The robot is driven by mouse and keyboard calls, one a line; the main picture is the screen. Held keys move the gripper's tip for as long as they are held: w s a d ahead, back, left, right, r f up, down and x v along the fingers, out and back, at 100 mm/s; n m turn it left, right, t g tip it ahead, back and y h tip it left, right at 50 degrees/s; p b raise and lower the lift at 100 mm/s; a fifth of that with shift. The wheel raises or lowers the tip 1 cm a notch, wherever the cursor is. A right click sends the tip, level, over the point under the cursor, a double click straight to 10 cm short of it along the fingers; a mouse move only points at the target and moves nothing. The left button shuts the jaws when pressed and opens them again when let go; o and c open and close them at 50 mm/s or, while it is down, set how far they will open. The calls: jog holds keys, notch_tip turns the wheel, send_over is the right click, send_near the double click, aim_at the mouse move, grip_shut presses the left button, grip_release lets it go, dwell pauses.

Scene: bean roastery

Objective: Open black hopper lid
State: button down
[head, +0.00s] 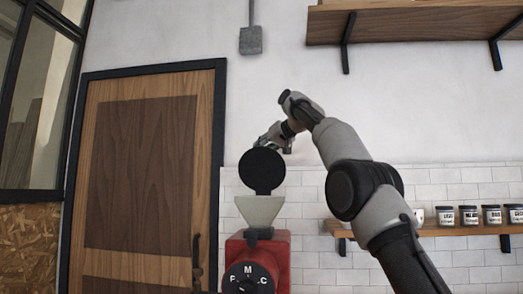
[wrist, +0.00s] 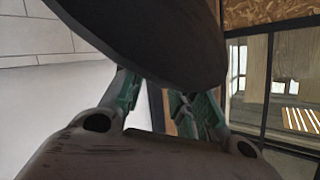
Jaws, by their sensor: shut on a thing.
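The round black hopper lid (head: 262,172) stands raised on edge above the pale funnel-shaped hopper (head: 259,212), its flat face towards the head camera. The hopper sits on a red grinder (head: 281,270). My gripper (head: 272,146) is at the lid's upper edge and is shut on the lid. In the wrist view the lid (wrist: 160,35) fills the top middle as a dark disc, with my greenish gripper fingers (wrist: 165,98) below it. The exact contact between fingers and lid is partly hidden. The inside of the hopper is not visible.
A wooden door (head: 140,170) with a black frame is left of the grinder. A low shelf (head: 440,230) with several dark jars and a cup is at right. An upper shelf (head: 420,22) hangs at top right.

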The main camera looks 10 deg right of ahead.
jog(key=shift+w+d+f, duration=0.3)
jog(key=shift+w+f, duration=0.15)
jog(key=shift+f, duration=0.35)
jog(key=c, duration=1.3)
grip_release()
jog(key=shift+c, duration=0.2)
jog(key=shift+o, duration=1)
jog(key=shift+w+d+f, duration=0.1)
jog(key=shift+w, duration=0.1)
jog(key=shift+s+a+r, duration=0.15)
jog(key=shift+a+r, duration=0.05)
jog(key=shift+r, duration=0.05)
jog(key=shift+s+d+r, duration=0.25)
jog(key=shift+s, duration=0.1)
jog(key=v, duration=1.1)
jog(key=shift+r, duration=0.1)
